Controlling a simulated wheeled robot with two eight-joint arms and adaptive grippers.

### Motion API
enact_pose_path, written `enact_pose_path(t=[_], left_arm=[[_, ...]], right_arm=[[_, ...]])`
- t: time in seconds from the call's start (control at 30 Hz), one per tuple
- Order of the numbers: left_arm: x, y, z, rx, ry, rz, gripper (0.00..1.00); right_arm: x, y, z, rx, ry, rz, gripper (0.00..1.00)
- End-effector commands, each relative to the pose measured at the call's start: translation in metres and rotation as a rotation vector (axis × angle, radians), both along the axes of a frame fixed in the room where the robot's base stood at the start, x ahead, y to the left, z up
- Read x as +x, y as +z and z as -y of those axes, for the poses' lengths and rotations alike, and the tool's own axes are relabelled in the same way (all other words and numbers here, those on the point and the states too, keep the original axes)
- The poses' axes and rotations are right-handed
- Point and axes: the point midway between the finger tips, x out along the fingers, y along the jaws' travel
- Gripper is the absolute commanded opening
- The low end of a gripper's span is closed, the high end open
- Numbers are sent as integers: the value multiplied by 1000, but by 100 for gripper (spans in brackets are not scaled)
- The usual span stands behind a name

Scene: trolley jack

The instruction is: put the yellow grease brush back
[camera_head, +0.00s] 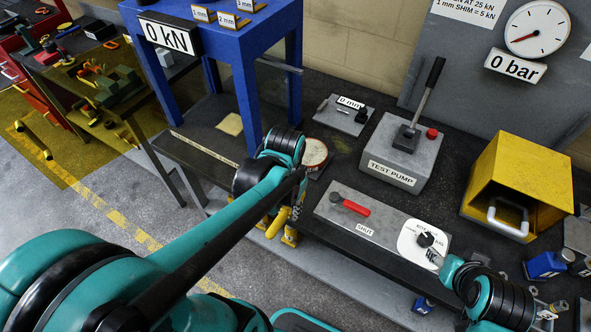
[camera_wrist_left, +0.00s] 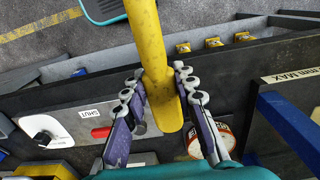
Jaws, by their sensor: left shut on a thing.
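My left gripper (camera_wrist_left: 156,82) is shut on the yellow grease brush (camera_wrist_left: 150,45), whose long yellow body runs between the fingers in the left wrist view. In the head view part of the brush (camera_head: 278,222) shows below my left gripper (camera_head: 284,208), beyond the bench's front edge. The brush's bristles cannot be made out. A round tin (camera_head: 315,153) stands on the bench just behind the left gripper, and it also shows in the left wrist view (camera_wrist_left: 223,133). My right gripper (camera_head: 435,257) is by the black knob on a white plate; its finger opening is unclear.
Several small yellow fittings (camera_wrist_left: 213,42) sit along a grey ledge by the bench front. A blue press frame (camera_head: 243,95) stands left of the tin. The test pump (camera_head: 393,155), red-handled valve block (camera_head: 348,205) and yellow box (camera_head: 518,180) occupy the bench to the right.

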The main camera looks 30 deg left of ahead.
Motion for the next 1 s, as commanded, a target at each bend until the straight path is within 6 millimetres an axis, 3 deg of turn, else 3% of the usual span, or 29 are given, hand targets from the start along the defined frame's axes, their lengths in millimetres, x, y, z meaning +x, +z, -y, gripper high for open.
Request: enact_pose_path(t=[0.17, 0.6, 0.83, 1.0], left_arm=[[4, -5, -9, 0, -1, 0, 4], [72, -62, -73, 0, -1, 0, 4], [80, -72, -81, 0, -4, 0, 4], [80, -98, -81, 0, -4, 0, 4]], right_arm=[[-1, -4, 0, 0, 0, -1, 52], [0, -34, 0, 0, 0, 0, 52], [0, -38, 0, 0, 0, 0, 52], [0, -49, 0, 0, 0, 0, 52]])
